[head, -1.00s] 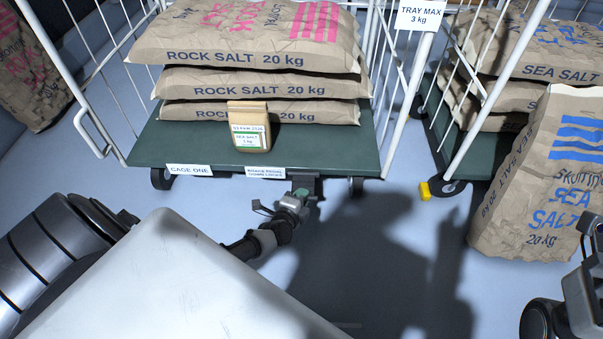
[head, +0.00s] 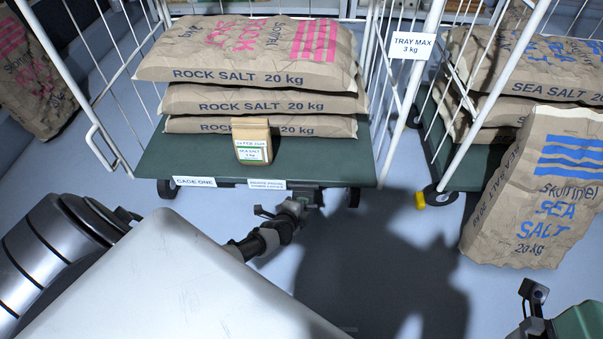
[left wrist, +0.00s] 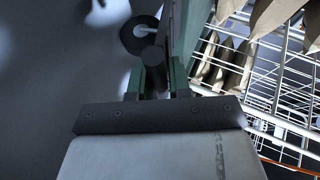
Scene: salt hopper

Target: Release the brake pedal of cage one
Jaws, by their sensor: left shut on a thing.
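Cage one is a white wire cage on a green deck (head: 165,160), with a "CAGE ONE" label (head: 194,182) on its front edge. A brake label (head: 267,184) sits beside it, its text too small to read fully. My left gripper (head: 312,196) is low at the front edge, just right of that label. In the left wrist view, its two green fingers (left wrist: 155,80) are shut on a dark rounded part (left wrist: 152,57), apparently the brake pedal. The pedal is mostly hidden in the head view. My right gripper (head: 560,318) shows only partly at the lower right; its fingertips are hidden.
A sea salt sack (head: 535,190) leans there.

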